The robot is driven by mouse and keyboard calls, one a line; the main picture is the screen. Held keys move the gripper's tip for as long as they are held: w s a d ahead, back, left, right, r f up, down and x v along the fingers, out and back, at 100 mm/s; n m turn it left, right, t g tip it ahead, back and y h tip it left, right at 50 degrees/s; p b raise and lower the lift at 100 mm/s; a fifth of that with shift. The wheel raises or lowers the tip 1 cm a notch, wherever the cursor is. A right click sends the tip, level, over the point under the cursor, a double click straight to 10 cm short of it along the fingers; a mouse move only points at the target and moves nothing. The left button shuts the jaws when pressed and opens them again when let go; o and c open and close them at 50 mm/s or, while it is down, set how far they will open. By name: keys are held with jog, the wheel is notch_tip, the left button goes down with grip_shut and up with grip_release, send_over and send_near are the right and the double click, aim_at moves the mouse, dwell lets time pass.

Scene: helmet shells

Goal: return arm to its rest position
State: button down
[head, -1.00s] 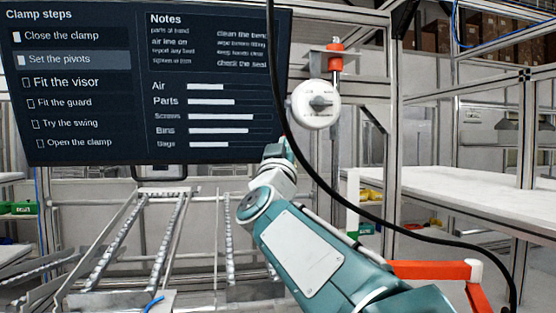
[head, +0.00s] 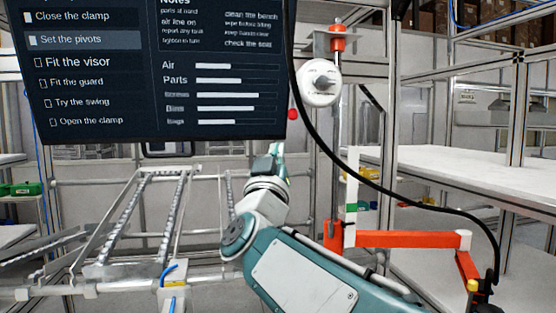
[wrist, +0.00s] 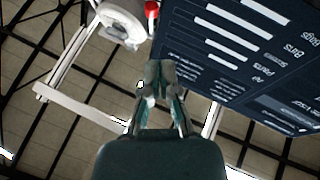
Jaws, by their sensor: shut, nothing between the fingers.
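My arm, teal and white, rises from the bottom right of the head view. My gripper (head: 276,158) is at its upper end, small and partly hidden behind the wrist, just below the screen's lower right corner. In the wrist view my gripper (wrist: 160,75) points up toward the ceiling. Its fingers are together with nothing between them. The dark screen (head: 150,75) with clamp steps and notes hangs behind it and fills the upper right of the wrist view.
A white round unit (head: 321,83) is on a post to the right of the screen. A black cable hangs across the right side. An orange-red jointed bar (head: 408,240) lies at right. A roller rack (head: 140,220) stands at left, a white bench (head: 460,175) at right.

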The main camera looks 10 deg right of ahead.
jog(key=s+a+f+n+g+y, duration=0.25)
jog(key=s+f+g+y, duration=0.3)
jog(key=f, duration=0.65)
jog(key=s+a+f+n+g+y, duration=0.1)
jog(key=s+f+n+g+y, duration=0.4)
jog(key=f, duration=0.7)
jog(key=s+d+f+m+g, duration=0.2)
jog(key=s+d+f+g, duration=0.1)
jog(key=s+f, duration=0.4)
jog(key=s+d+f+m+g+h, duration=0.1)
jog(key=s+d+f+m+g, duration=0.1)
jog(key=s+f, duration=0.5)
jog(key=shift+s+d+f+m+g, duration=0.2)
jog(key=shift+s+d+m+g, duration=0.2)
jog(key=shift+s+g, duration=0.35)
